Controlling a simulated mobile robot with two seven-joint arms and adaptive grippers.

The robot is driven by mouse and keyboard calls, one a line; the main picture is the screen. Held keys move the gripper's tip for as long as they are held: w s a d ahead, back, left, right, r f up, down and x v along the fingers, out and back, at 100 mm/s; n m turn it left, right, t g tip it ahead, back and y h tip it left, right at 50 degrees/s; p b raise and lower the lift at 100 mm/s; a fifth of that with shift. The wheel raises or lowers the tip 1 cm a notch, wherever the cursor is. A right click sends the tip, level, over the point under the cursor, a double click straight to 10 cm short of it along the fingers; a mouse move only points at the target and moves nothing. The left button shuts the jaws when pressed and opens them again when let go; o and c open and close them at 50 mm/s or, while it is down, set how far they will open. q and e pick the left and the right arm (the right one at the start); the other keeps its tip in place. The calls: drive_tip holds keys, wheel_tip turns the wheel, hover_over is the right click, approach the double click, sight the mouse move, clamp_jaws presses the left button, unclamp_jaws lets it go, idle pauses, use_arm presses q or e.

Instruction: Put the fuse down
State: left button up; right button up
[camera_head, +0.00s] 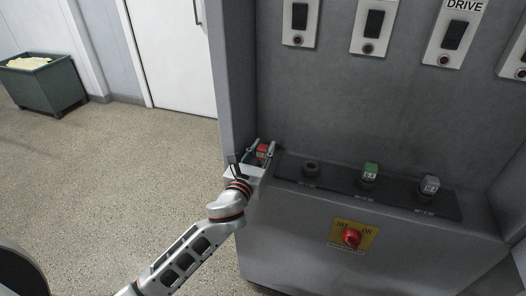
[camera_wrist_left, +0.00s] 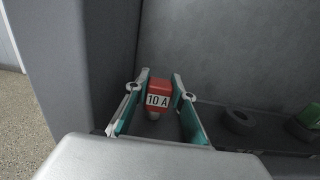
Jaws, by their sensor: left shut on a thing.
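A red fuse (camera_head: 262,149) labelled "10 A" is between the fingers of my left gripper (camera_head: 261,150), which is shut on it. In the left wrist view the fuse (camera_wrist_left: 158,97) sits upright between the two fingertips (camera_wrist_left: 159,95), its pale lower end showing below the label. The gripper is at the left end of the cabinet's ledge, left of the black fuse panel (camera_head: 338,187). I cannot tell whether the fuse touches the ledge. My right gripper is not in view.
The panel has an empty black socket (camera_head: 311,168), a green fuse (camera_head: 370,171) and a grey fuse (camera_head: 430,184). A red rotary switch (camera_head: 351,238) on a yellow plate is on the front below. Switch plates line the back wall. A green bin (camera_head: 45,84) stands far left.

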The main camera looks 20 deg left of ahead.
use_arm(q)
drive_tip(key=shift+w+a+f, duration=0.1)
drive_tip(key=shift+w, duration=0.05)
drive_tip(key=shift+f, duration=0.15)
drive_tip(key=o, duration=0.8)
